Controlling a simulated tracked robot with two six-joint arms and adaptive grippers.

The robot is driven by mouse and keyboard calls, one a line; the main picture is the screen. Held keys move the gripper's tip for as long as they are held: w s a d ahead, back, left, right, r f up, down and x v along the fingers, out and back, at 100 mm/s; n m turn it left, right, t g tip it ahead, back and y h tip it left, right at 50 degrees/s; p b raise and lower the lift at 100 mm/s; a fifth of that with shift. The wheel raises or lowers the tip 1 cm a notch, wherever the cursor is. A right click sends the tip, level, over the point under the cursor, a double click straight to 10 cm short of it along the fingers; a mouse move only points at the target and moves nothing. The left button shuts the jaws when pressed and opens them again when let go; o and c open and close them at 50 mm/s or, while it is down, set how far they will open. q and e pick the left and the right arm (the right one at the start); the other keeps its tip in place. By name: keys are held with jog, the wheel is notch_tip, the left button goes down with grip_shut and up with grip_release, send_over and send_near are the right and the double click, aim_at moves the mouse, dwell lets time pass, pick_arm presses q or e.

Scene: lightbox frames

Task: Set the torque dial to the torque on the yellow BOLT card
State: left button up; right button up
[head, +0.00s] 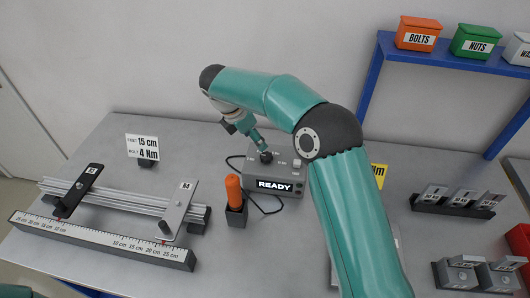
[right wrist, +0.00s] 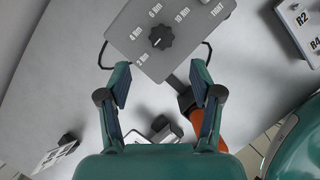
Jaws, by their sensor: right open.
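The grey torque box (head: 290,160) stands mid-table with a lit READY display (head: 274,185). Its black dial (head: 266,157) also shows in the right wrist view (right wrist: 161,37), ringed by Nm labels and a TIGHT label; its pointer is too small to read. My right gripper (head: 248,130) is just above the dial in the head view. In the wrist view it is open (right wrist: 160,78), its fingertips apart and nothing between them. A yellow card (head: 379,175) is mostly hidden behind my right arm; only a final "m" shows. My left gripper is out of view.
A white card (head: 142,147) reads FEET 15 cm, BOLT 4 Nm. An orange-handled tool (head: 234,190) stands in a holder beside the box. A rail with two feet (head: 120,203) and a ruler (head: 100,240) lie left. Grey part racks (head: 455,203) stand right, below a blue shelf (head: 450,58).

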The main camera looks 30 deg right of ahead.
aim_at(267, 156)
jog(key=x, duration=0.9)
jog(key=shift+s+d+f, duration=0.15)
jog(key=shift+s+f, duration=0.05)
jog(key=shift+f, duration=0.2)
jog(key=c, duration=1)
jog(key=shift+d, duration=0.25)
jog(key=shift+c, duration=0.7)
jog(key=shift+a, duration=0.15)
